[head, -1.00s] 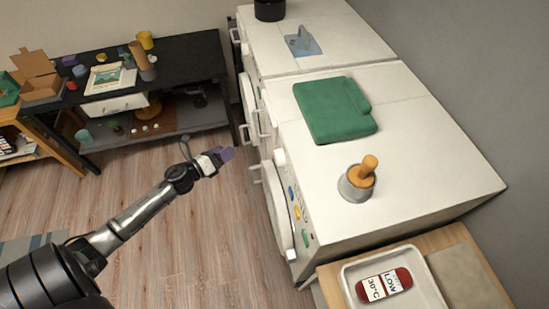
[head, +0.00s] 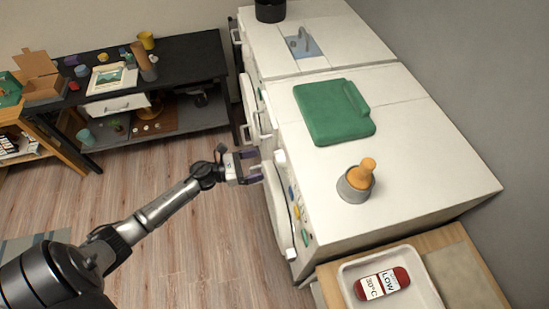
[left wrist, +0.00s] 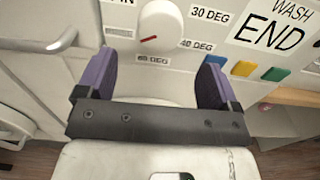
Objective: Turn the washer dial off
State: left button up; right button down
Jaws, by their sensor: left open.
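The washer (head: 400,170) is the near white machine on the right in the head view. Its dial (left wrist: 160,22) is a round white knob with a short red mark low on its face, cut by the top edge of the left wrist view. Labels around it include 30 DEG, 40 DEG and a partly covered 60 DEG. I cannot tell exactly which label the mark points to. My left gripper (head: 254,166) is open and empty at the washer's front. Its purple fingertips stand apart below and to either side of the dial (left wrist: 165,60), not visibly touching it. My right gripper is out of view.
Blue (left wrist: 214,61), yellow (left wrist: 243,69) and green (left wrist: 275,74) buttons sit right of the dial, beside a WASH END label (left wrist: 275,25). A door handle (left wrist: 45,42) juts out at left.

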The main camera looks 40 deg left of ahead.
aim_at(280, 159)
pick_arm(q)
jog(key=p+x, duration=0.1)
jog(key=x, duration=0.6)
jog(key=c, duration=0.9)
